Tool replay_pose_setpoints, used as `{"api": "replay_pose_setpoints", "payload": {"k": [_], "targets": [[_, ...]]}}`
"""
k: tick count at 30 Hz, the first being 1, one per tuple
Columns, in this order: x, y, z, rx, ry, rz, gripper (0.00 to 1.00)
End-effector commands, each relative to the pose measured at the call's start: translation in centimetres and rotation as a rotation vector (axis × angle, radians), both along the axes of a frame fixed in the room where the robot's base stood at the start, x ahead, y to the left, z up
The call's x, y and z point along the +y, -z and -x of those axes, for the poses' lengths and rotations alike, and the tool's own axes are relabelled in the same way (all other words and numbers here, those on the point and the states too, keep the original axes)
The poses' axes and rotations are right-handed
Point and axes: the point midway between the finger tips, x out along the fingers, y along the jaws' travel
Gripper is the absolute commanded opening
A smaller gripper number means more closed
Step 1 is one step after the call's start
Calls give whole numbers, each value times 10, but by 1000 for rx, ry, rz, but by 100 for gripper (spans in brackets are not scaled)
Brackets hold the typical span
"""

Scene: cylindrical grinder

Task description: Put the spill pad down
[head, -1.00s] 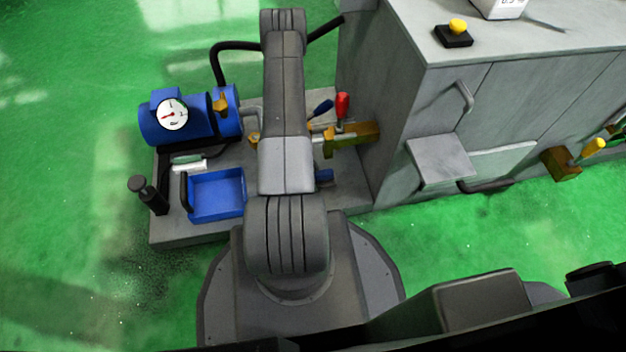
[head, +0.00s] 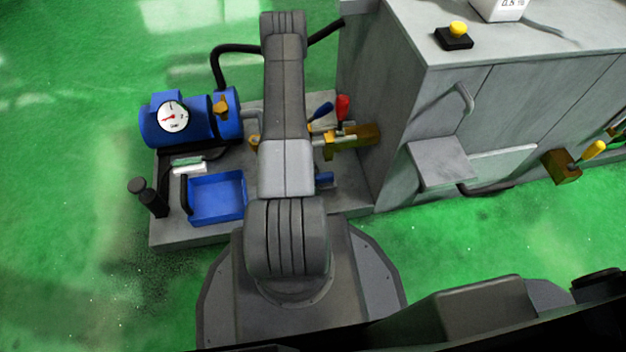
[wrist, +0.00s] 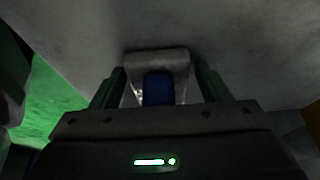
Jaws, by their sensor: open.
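My gripper (wrist: 160,82) shows in the wrist view with its two dark fingers apart. Between and just beyond the fingers is a pale grey piece (wrist: 157,60) with a dark blue piece (wrist: 158,88) in its middle. I cannot tell for certain whether either is the spill pad, or whether the fingers touch them. A grey surface fills the view beyond. In the head view my arm hides the gripper, and a small blue thing (head: 325,178) shows just right of the arm, low on the grey base. No spill pad is clearly recognisable there.
The grey base (head: 190,235) carries a blue tray (head: 217,213), a blue motor-like unit with a gauge (head: 172,117) and a brass valve with a red handle (head: 343,108). A grey cabinet (head: 480,110) stands to the right. Green floor is open at left.

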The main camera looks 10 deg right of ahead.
Motion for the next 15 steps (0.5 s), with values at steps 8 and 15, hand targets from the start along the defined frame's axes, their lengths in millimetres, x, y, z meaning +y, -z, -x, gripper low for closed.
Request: {"api": "replay_pose_setpoints", "payload": {"k": [8, 15], "targets": [[12, -36, 4, 8, -1, 0, 80], [33, -85, 3, 5, -1, 0, 80]]}}
